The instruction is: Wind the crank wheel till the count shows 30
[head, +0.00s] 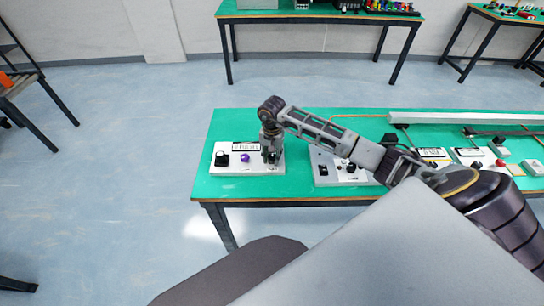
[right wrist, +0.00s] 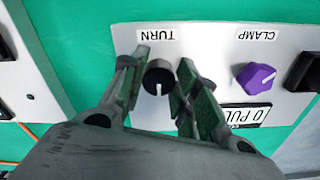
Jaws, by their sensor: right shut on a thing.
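A white panel (head: 229,169) sits at the left end of the green table. At its right end, a round black knob with a white pointer line (right wrist: 158,80) shows in the right wrist view beside the label TURN (right wrist: 158,34). My right gripper (head: 270,156) reaches down over that end; in the right wrist view its fingers (right wrist: 157,82) are shut on the knob, one on each side. The panel's small display (head: 245,147) is unreadable in the head view; upside down in the right wrist view, the display (right wrist: 250,116) shows part of "0 PUL". My left gripper is out of view.
A second panel (head: 325,174) stands just right. Further right are a long grey bar (head: 460,118) and more panels. Green table (head: 205,186) is bare at the left edge.

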